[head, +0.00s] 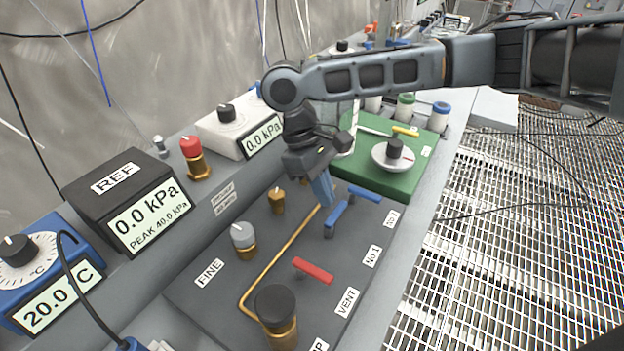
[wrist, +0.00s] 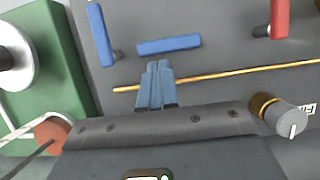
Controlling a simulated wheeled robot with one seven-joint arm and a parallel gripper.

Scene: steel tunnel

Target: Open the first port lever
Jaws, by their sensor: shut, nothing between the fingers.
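The first port lever (head: 336,217) is a short blue bar on the dark grey panel, beside the label "No 1" (head: 372,256). In the wrist view this blue lever (wrist: 168,45) lies across the picture, just beyond my fingertips. My gripper (head: 325,201) points down at the panel with its blue fingers together and nothing between them. In the wrist view the shut fingers (wrist: 158,66) end close to the lever's near side; I cannot tell whether they touch it. A second blue lever (head: 365,193) sits beside it, turned about crosswise, and also shows in the wrist view (wrist: 100,35).
A red lever (head: 313,270) by the "VENT" label, a brass pipe (head: 270,268), a grey FINE knob (head: 243,238) and a black knob (head: 276,304) crowd the panel. A green panel (head: 374,180) with a dial lies behind. Gauges reading 0.0 kPa (head: 148,215) stand left.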

